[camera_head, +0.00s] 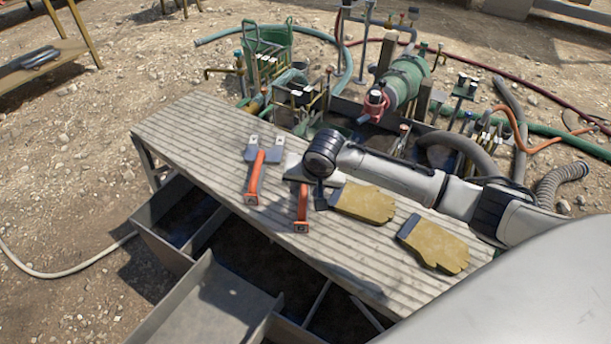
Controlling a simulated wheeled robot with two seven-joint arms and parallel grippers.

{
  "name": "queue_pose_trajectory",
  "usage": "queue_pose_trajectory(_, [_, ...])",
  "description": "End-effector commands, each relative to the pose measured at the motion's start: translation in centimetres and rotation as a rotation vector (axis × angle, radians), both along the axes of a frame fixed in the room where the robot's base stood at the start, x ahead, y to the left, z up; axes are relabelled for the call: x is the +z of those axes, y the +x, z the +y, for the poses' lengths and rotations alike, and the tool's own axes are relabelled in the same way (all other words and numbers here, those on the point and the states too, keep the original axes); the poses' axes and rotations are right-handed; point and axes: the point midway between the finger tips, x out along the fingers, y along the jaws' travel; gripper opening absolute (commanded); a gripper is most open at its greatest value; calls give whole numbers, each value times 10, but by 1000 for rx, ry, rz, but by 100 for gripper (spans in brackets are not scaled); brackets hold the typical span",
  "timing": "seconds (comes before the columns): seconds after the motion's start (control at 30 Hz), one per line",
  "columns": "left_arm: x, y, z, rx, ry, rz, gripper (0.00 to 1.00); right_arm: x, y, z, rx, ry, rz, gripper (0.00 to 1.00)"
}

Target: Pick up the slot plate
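A ribbed grey bench runs diagonally across the middle. On it, near the back edge, lie small flat grey plates; one (251,147) is left of another (275,151), both by an orange-handled tool (255,178). They may be slot plates, but they are too small for me to be sure. A second orange-handled tool (301,208) lies to the right. My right gripper (320,199) points down over the bench beside this second tool, with my forearm reaching in from the right. Its fingers are dark and small, so their opening is unclear. My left gripper is out of view.
Two yellow work gloves (363,203) (433,244) lie on the bench right of my gripper. Behind the bench stand a green pump (405,80), valves and hoses. Grey open metal bins (205,300) lie in front. The bench's left end (185,118) is bare.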

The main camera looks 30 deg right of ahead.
Motion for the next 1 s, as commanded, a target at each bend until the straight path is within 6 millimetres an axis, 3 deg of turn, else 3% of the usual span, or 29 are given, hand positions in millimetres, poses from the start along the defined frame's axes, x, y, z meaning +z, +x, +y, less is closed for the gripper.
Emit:
queue_pose_trajectory(0.47, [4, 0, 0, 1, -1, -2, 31, -2, 0, 0, 0, 0, 0, 38])
queue_pose_trajectory(0.7, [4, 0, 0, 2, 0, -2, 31, -2, 0, 0, 0, 0, 0, 1])
queue_pose_trajectory(1.0, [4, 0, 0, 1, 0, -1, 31, -3, 0, 0, -1, 0, 1, 0])
